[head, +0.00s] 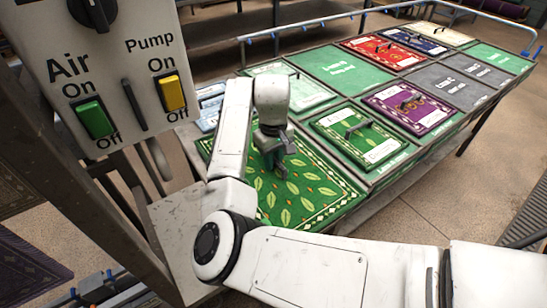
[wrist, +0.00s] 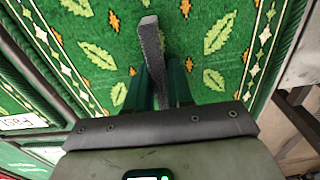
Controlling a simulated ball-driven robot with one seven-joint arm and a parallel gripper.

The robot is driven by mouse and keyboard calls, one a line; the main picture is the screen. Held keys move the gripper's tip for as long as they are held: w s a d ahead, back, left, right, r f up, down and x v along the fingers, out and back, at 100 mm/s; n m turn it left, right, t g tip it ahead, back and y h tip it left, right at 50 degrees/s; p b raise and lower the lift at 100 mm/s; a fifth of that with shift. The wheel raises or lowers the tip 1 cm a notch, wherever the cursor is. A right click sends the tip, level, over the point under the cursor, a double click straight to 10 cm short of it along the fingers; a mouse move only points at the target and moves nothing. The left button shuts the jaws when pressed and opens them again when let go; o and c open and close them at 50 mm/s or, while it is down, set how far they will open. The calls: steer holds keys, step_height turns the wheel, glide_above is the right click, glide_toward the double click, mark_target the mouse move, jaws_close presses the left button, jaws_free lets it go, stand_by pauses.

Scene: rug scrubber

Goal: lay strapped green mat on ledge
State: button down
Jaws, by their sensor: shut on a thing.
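The strapped green mat (head: 300,195), with pale leaves, orange flecks and a patterned border, lies at the near left end of the long table. It appears flat there; any small gap under it cannot be told. My gripper (head: 281,172) is over the mat's middle, pointing down. In the wrist view my gripper (wrist: 160,92) is shut on the dark grey strap (wrist: 150,40), which stands up from the green mat (wrist: 100,60). My arm hides part of the mat's left side. A pale flat ledge-like surface (head: 178,235) is just left of and below the mat.
A smaller green mat with a handle (head: 358,137) and a purple mat (head: 412,104) lie to the right on the table. Several coloured mats fill the far end. A switch panel (head: 115,75) on a dark frame stands close at left. Open floor lies at right.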

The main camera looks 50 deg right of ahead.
steer(key=shift+f, duration=0.3)
steer(key=c, duration=0.9)
jaws_free()
steer(key=shift+r, duration=0.1)
steer(key=shift+r+p, duration=3.9)
steer(key=shift+p, duration=0.35)
